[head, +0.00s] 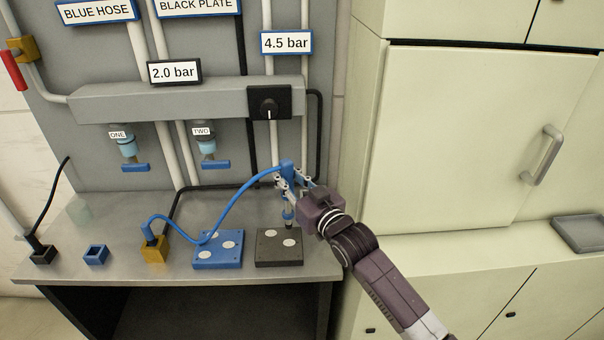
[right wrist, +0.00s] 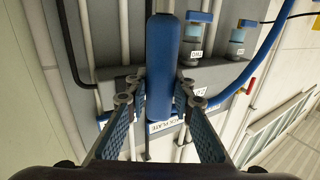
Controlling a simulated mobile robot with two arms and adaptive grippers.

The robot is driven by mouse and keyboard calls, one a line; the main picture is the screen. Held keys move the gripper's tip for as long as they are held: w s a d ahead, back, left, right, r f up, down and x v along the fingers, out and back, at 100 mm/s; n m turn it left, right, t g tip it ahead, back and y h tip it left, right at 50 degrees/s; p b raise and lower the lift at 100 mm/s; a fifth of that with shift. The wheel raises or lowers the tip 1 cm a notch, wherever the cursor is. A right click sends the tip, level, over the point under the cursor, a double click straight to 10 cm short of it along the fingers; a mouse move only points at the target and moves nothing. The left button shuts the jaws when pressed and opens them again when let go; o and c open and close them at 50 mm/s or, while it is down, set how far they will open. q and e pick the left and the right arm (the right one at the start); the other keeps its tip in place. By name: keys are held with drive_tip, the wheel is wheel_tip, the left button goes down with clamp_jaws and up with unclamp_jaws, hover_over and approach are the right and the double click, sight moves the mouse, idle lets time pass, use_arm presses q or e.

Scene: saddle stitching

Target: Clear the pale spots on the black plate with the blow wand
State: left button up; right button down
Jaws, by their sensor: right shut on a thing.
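The black plate (head: 271,256) lies on the bench near its front right edge, with two pale spots showing on top. My right gripper (head: 285,184) is shut on the blue blow wand (head: 287,167), which is upright above the plate's back right part. The wand's tip points down; I cannot tell whether it touches the plate. In the right wrist view the wand (right wrist: 161,60) runs between my two fingers. A blue hose (head: 222,214) runs from the wand to a yellow socket (head: 153,250). My left gripper is not in view.
A blue plate (head: 207,262) with pale spots lies left of the black one. Blue (head: 96,255) and black (head: 43,255) sockets stand further left. Behind are valves ONE (head: 128,150) and TWO (head: 208,147), a black knob (head: 269,102), and signs "2.0 bar" and "4.5 bar". Cabinets (head: 450,150) stand right.

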drive_tip(key=shift+f+b, duration=1.6)
drive_tip(key=shift+f, duration=0.35)
drive_tip(key=shift+f+b, duration=0.55)
drive_tip(key=shift+f, duration=0.05)
drive_tip(key=shift+a+f, duration=0.1)
drive_tip(key=shift+f, duration=0.1)
drive_tip(key=shift+f+b, duration=0.6)
drive_tip(key=shift+f, duration=0.05)
drive_tip(key=shift+s+f+p, duration=0.1)
drive_tip(key=shift+f+p, duration=0.15)
drive_tip(key=shift+p, duration=0.1)
drive_tip(key=shift+r+p, duration=0.25)
drive_tip(key=shift+p, duration=0.25)
idle(1.7)
